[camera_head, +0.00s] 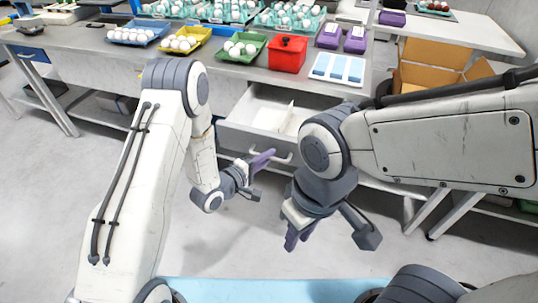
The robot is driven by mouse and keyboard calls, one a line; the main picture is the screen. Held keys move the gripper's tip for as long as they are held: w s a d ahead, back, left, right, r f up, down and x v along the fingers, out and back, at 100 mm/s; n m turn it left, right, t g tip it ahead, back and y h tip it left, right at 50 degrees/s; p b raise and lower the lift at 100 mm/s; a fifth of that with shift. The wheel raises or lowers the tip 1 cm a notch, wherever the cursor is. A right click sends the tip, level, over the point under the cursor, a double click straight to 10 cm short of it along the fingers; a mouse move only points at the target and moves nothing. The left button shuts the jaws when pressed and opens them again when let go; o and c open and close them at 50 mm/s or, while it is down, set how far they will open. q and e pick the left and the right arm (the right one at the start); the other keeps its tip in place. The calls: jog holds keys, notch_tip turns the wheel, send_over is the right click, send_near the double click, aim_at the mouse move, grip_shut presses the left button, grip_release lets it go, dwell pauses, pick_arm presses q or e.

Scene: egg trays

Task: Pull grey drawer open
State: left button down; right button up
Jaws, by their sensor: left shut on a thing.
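The grey drawer (233,133) sits under the table top, pulled part way out, and its inside with white items shows. Its light handle (284,157) is on the front face. My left gripper (261,161) is at the handle, shut on it. My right gripper (328,236) hangs in front of the drawer, lower and to the right, with its fingers apart and nothing between them. My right arm hides the right part of the drawer.
On the table (228,72) stand a blue tray (160,27), a yellow tray (205,33) and a green tray (262,43) with eggs. A red box (288,55) and a white-blue tray (338,69) are beside them. An open cardboard box (432,62) stands right. Floor in front is clear.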

pick_arm(q)
jog(key=shift+s, duration=0.55)
jog(key=c, duration=1.2)
grip_release()
jog(key=shift+o, duration=0.2)
jog(key=shift+a, duration=0.1)
jog(key=v, duration=1)
jog(key=shift+a+b, duration=0.25)
jog(key=shift+b, duration=0.05)
jog(key=shift+s, duration=0.15)
